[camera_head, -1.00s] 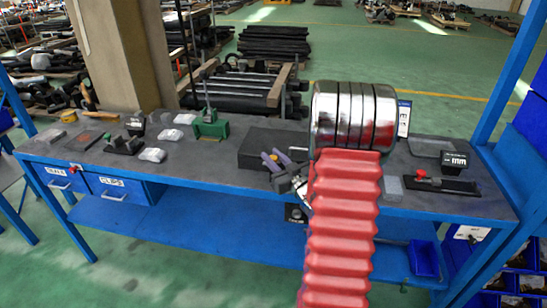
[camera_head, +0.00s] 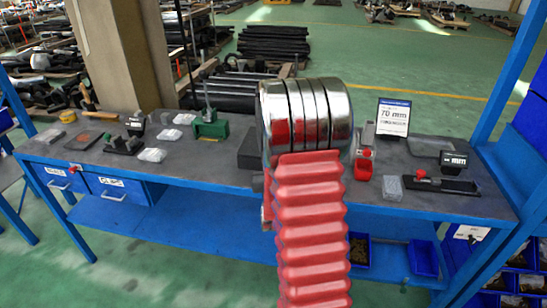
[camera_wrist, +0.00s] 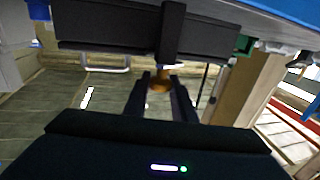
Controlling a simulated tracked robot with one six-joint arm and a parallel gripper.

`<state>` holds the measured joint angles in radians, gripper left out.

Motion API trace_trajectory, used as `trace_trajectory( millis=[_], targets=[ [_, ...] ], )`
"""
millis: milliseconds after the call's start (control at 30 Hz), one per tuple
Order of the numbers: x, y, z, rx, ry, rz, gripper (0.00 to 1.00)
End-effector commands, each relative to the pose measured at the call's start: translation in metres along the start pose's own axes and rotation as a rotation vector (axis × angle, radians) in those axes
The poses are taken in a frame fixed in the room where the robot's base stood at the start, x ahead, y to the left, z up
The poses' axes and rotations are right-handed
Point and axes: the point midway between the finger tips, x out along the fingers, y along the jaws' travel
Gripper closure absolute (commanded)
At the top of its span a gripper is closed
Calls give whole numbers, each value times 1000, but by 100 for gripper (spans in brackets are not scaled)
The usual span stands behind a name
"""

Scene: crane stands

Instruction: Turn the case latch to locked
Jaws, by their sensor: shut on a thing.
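A black case (camera_head: 250,152) sits on the bench, mostly hidden behind my arm in the head view. In the wrist view a long dark body (camera_wrist: 100,32), which appears to be the case, crosses the top with a dark upright bar (camera_wrist: 171,35) on it. A small brass-coloured piece (camera_wrist: 159,78), seemingly the latch, lies at the lower end of that bar. My gripper (camera_wrist: 161,88) is shut on this piece, with one finger on each side. In the head view my arm hides the gripper and latch. The latch's angle and any lock marking are not readable.
A "70 mm" sign (camera_head: 393,118) and a small red item (camera_head: 364,166) stand right of my arm. A green-based stand (camera_head: 210,126) is left of the case. Several small items lie along the bench (camera_head: 190,165). Blue bins (camera_head: 424,258) sit on the lower shelf.

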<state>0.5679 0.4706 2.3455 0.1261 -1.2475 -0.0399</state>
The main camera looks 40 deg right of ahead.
Motion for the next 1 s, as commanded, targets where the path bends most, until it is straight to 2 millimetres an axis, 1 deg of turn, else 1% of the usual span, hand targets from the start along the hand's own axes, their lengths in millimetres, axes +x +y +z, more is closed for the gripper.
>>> trace_trajectory(
  millis=[33, 1000],
  targets=[
    [-1, -4, 1, 0, -1, 16, 98],
    [0, -6, 1, 0, 0, 544, 98]
  ],
)
